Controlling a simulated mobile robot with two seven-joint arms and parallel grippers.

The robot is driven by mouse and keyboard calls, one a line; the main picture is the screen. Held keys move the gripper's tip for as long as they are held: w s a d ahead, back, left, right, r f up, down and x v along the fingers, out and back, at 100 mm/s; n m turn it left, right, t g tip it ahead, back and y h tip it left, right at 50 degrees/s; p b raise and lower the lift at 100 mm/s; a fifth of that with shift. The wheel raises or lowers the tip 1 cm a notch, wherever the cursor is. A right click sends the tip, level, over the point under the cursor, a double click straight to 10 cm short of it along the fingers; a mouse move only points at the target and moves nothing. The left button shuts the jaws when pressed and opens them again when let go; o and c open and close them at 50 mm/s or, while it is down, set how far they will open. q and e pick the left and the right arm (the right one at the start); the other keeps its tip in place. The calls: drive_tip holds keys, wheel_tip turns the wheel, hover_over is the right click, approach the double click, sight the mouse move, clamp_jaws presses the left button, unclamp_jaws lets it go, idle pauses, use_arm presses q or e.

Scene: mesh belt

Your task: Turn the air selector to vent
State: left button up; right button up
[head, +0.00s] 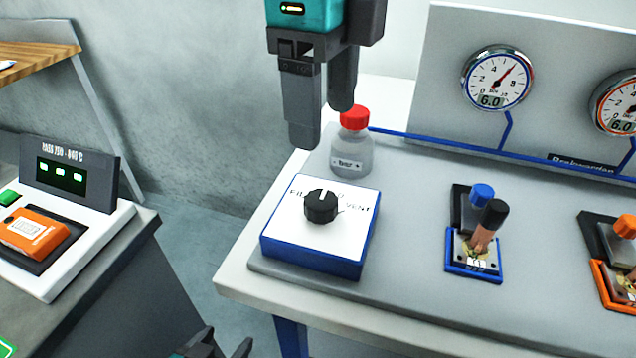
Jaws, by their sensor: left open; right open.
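The air selector is a black knob (321,207) on a white-topped blue box (285,236) at the table's left front. The plate reads FILL at left, what looks like 0 behind, and VENT at right. The knob's white mark points to the back, between FILL and VENT, not at VENT. My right gripper (322,122), teal with dark fingers, is open and empty above and behind the knob, apart from it. My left gripper (214,347) is open at the bottom edge, low and left of the table, only partly in view.
A red-capped bottle (352,153) stands behind the box, close to my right gripper. A blue-based lever valve (475,250) and an orange one (620,265) stand to the right. Gauges (497,78) are on the back panel. A device (70,178) stands on the left bench.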

sight(323, 199)
wheel_tip(323, 199, down, 12)
drive_tip(key=shift+r+b, duration=0.15)
drive_tip(key=shift+b, duration=0.3)
drive_tip(key=c, duration=1.1)
